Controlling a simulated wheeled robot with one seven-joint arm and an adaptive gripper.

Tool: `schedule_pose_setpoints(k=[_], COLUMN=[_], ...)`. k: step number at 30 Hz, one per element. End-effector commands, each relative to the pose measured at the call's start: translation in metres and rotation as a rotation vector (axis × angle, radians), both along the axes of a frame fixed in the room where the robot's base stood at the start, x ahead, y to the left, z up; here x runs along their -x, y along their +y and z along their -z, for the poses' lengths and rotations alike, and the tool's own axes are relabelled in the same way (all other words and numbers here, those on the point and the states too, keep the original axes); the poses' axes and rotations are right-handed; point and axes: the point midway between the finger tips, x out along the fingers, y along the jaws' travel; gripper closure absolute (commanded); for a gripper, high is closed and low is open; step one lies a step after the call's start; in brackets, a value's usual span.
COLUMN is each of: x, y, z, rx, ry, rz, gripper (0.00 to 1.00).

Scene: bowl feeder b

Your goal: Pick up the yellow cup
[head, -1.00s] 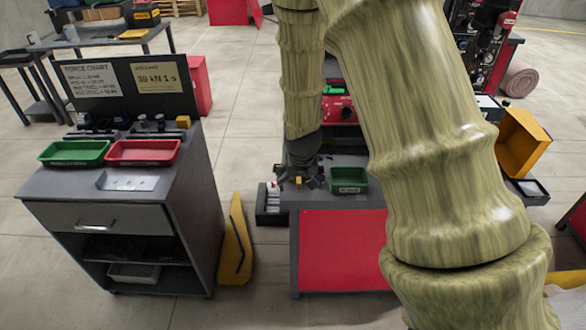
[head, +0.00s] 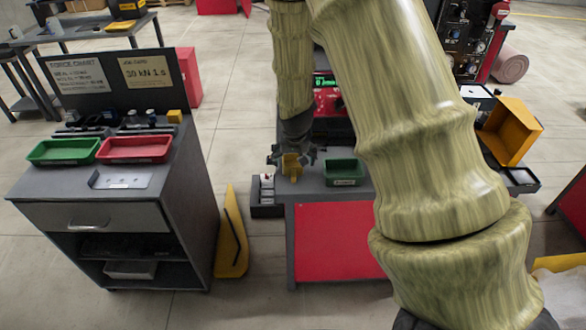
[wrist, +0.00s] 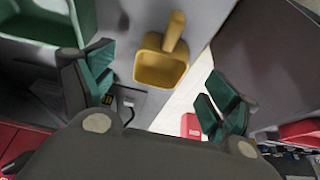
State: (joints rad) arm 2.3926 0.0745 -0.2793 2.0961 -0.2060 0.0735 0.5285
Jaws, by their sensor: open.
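The yellow cup (head: 291,167) is a small yellow vessel on the grey top of the red-fronted bench, at its left side. In the wrist view the cup (wrist: 160,66) shows its open square mouth and a stubby handle pointing up the picture. My gripper (head: 293,157) is directly over and around the cup in the head view. In the wrist view my gripper (wrist: 158,98) has its two dark, green-padded fingers wide apart, with the cup between and beyond them. No finger visibly touches the cup. My forearm hides part of the bench.
A green bin (head: 344,172) stands close right of the cup. A black tray (head: 266,196) with white items sits left of the bench. The dark cabinet at left carries a green tray (head: 64,151) and a red tray (head: 134,149). A yellow panel (head: 231,236) stands beside it.

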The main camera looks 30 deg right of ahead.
Motion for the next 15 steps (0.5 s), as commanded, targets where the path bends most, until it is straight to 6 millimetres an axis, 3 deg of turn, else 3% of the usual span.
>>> schedule_pose_setpoints(k=[15], x=[-0.017], y=[-0.008], z=[0.034], rx=[-0.001], ry=[0.002], rz=[0.001], gripper=[0.12])
